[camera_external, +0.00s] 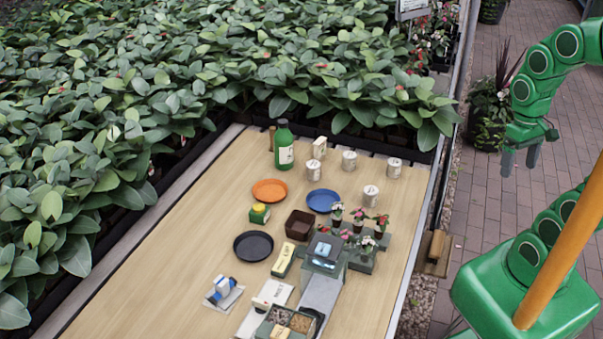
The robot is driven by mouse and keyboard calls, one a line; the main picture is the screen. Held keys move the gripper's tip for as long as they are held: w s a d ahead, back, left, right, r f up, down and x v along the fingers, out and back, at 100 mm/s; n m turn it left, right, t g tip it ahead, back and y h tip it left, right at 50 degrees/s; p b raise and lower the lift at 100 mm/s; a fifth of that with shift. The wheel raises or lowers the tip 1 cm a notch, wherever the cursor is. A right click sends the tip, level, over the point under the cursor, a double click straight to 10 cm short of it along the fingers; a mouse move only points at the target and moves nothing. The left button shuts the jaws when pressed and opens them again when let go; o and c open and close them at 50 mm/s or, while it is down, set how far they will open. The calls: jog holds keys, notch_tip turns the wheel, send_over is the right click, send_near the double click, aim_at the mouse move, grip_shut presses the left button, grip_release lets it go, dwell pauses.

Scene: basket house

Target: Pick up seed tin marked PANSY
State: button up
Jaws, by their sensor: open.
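Several small pale tins with dark markings stand at the far right part of the wooden table (190,275). One tin (313,171) is beside the green bottle, one tin (349,160) is right of it, one tin (394,167) is near the right edge, and another tin (371,195) is nearer. Their lettering is too small to read, so I cannot tell which is marked PANSY. My gripper (520,160) is open and empty, hanging over the brick paving to the right of the table, apart from all tins.
A green bottle (284,148), a blue plate (322,200), an orange plate (270,190), a black plate (253,246) and a brown square pot (299,224) stand around the tins. Small potted flowers (359,218) sit nearby. Dense plants (200,70) border the back. The table's left part is clear.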

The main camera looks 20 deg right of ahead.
jog(key=shift+c, duration=0.5)
jog(key=w+a+f+m+y, duration=0.25)
jog(key=w+a, duration=0.25)
jog(key=w, duration=0.4)
jog(key=w+a+f+m+y, duration=0.1)
jog(key=w+a+m+y, duration=0.25)
jog(key=w+a, duration=0.4)
jog(key=w+a+f+m+y, duration=0.2)
jog(key=w+a+y, duration=0.2)
jog(key=w, duration=0.7)
jog(key=w+d+f+m+t+y, duration=0.1)
jog(key=w+f+m, duration=0.2)
jog(key=w+f, duration=0.3)
jog(key=w+f+m+t+y, duration=0.1)
jog(key=w+f+m+y, duration=0.2)
jog(key=w, duration=0.5)
jog(key=m+t+h, duration=0.1)
jog(key=m+t, duration=0.3)
jog(key=m, duration=0.3)
send_near(345, 161)
jog(key=shift+w+d, duration=0.15)
jog(key=shift+d, duration=0.4)
jog(key=shift+w+d, duration=0.2)
jog(key=shift+d, duration=0.4)
jog(key=shift+a+f, duration=0.1)
jog(key=shift+f, duration=0.1)
jog(key=shift+x, duration=5.85)
